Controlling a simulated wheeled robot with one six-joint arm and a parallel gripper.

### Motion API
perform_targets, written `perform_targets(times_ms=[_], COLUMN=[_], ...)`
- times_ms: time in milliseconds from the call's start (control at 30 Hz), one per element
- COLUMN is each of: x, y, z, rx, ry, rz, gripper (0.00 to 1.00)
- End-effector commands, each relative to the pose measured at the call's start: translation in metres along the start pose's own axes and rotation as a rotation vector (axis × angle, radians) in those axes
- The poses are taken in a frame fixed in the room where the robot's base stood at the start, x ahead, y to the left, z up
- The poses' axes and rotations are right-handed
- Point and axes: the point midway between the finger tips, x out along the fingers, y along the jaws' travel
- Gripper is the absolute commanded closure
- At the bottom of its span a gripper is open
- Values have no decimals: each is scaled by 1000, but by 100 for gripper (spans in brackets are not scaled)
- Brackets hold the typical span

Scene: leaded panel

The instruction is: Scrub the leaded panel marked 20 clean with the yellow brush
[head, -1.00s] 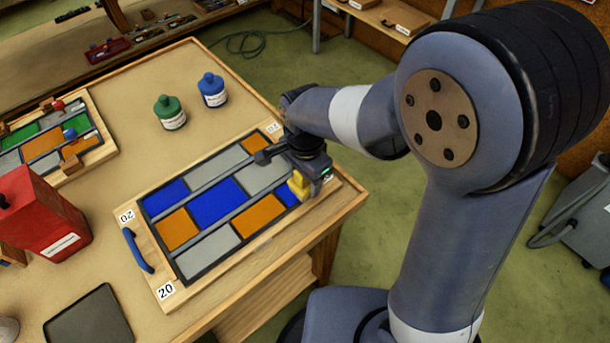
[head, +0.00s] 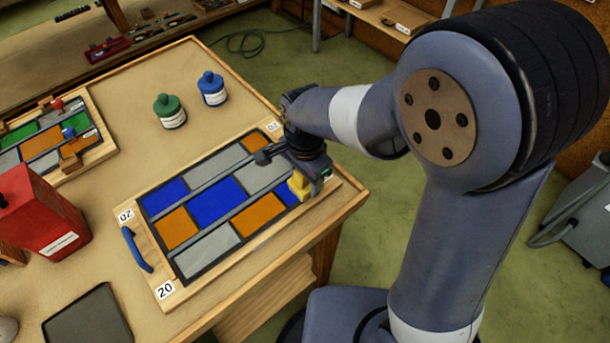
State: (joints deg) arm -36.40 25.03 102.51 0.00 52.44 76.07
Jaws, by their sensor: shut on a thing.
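The leaded panel marked 20 (head: 213,238) lies flat in a wooden frame near the table's front right edge. It has blue, orange and grey panes between dark lead lines, with a blue handle (head: 137,250) on the frame's left side. My gripper (head: 297,175) is over the panel's right end, shut on the yellow brush (head: 299,187). The brush is low at the right edge of the panes; whether its bristles touch the glass cannot be told. My gripper and wrist hide the panel's upper right part. No clear dirt marks show on the visible panes.
A green bottle (head: 169,112) and a blue bottle (head: 212,89) stand behind the panel. A red can (head: 40,215) and a dark tray (head: 88,318) are at the left. Another framed panel (head: 43,145) lies farther back left. Bare tabletop (head: 120,100) lies between.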

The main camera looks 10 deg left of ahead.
Motion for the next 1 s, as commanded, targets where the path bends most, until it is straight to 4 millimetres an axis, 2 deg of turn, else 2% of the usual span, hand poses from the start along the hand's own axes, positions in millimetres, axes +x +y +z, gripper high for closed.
perform_targets(times_ms=[167,567,867,1000], x=[0,-1,-1,-8], y=[-2,-28,-28,-28], z=[0,0,0,0], rx=[0,0,0,0], ry=[0,0,0,0], rz=[0,0,-1,-1], gripper=[68,68,68,68])
